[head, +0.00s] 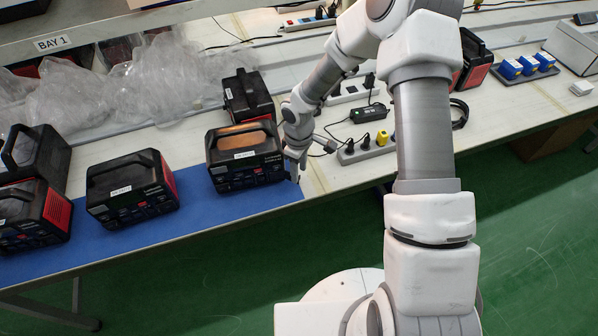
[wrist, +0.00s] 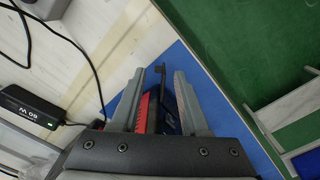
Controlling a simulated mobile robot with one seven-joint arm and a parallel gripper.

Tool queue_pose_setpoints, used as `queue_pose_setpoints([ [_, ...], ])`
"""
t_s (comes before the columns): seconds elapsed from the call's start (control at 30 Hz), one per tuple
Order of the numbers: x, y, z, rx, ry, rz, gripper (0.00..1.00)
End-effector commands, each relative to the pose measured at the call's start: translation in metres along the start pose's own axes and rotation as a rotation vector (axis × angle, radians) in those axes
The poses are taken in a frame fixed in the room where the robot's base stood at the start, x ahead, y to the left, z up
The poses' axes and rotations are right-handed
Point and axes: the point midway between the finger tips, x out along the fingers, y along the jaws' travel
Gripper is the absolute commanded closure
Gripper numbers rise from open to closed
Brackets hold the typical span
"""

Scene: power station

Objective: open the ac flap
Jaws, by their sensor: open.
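The black power station (head: 245,172) closest to my gripper stands near the right end of the blue mat, its front facing the table's front edge. My gripper (head: 297,170) is at its right front corner. In the wrist view my gripper (wrist: 167,75) is open, with the red side (wrist: 143,112) and dark front of the station between and beyond its fingers. A thin dark tab (wrist: 160,75) sticks out there between the fingertips; it may be the AC flap, but I cannot tell for sure. No contact with the fingers is clear.
Another power station (head: 132,190) stands to the left, with more farther left, and one (head: 248,96) behind. A power strip (head: 366,150) and black adapter (head: 368,113) with cables lie right of my gripper; the adapter (wrist: 30,108) also shows in the wrist view.

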Motion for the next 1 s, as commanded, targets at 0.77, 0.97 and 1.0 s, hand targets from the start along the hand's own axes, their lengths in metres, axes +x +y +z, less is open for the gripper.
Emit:
queue_pose_setpoints([
  [0.77, -0.152, 0.001, 0.000, 0.000, 0.001, 0.002, 0.55],
  [0.97, -0.156, 0.000, 0.000, -0.001, 0.000, 0.000, 0.55],
  [1.0, -0.156, 0.000, 0.000, -0.001, 0.000, 0.000, 0.55],
])
